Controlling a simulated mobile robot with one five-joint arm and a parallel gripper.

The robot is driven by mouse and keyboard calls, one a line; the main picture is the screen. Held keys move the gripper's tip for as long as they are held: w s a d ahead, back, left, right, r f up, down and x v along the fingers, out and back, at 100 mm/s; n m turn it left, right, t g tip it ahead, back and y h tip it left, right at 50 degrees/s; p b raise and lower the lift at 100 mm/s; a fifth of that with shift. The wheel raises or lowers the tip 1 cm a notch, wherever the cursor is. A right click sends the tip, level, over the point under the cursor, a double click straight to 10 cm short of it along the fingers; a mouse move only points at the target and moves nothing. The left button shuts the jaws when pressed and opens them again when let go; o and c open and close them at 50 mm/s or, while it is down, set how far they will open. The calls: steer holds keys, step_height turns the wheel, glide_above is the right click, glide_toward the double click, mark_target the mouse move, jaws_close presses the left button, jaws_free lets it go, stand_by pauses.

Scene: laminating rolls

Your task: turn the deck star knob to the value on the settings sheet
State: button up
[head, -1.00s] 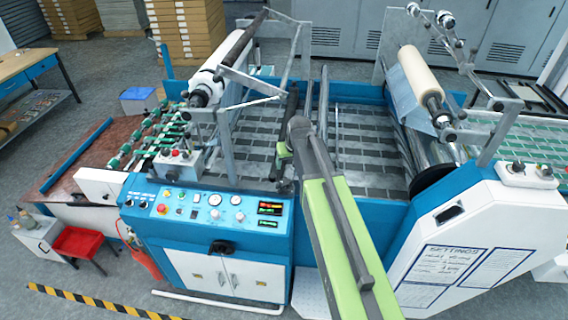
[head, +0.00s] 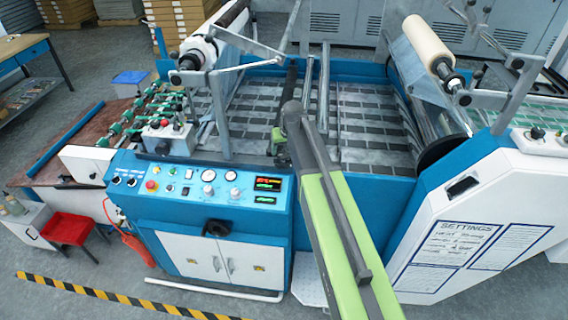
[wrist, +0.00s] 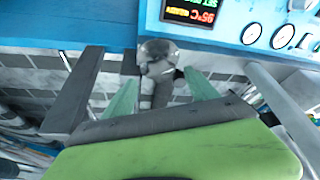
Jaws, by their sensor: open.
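My gripper (head: 279,140) is open over the near part of the deck, behind the control panel. In the wrist view its two green fingers (wrist: 161,76) stand apart. A grey rounded knob-like head on a stem (wrist: 155,52) shows between and beyond the fingertips; I cannot tell whether it is the star knob or whether anything touches it. In the head view the arm hides that spot. A dark knob (head: 218,228) sits on the machine's front below the panel. The settings sheet (head: 458,254) is on the white side cover at right; its handwritten values are too small to read.
The control panel (head: 208,192) with gauges, buttons and lit displays lies left of my arm; it shows close by in the wrist view (wrist: 225,25). Metal bars (head: 324,95) rise beside the gripper. A roll (head: 427,45) stands at back right. A red stool (head: 67,229) is at left.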

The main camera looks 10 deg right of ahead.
mark_target(283, 154)
steer(key=b+x, duration=0.2)
steer(key=x, duration=0.1)
steer(key=shift+w+f, duration=0.1)
steer(key=shift+f, duration=0.25)
steer(key=shift+r, duration=0.1)
steer(key=shift+c, duration=0.5)
steer(key=c, duration=1.2)
steer(key=shift+c, duration=0.2)
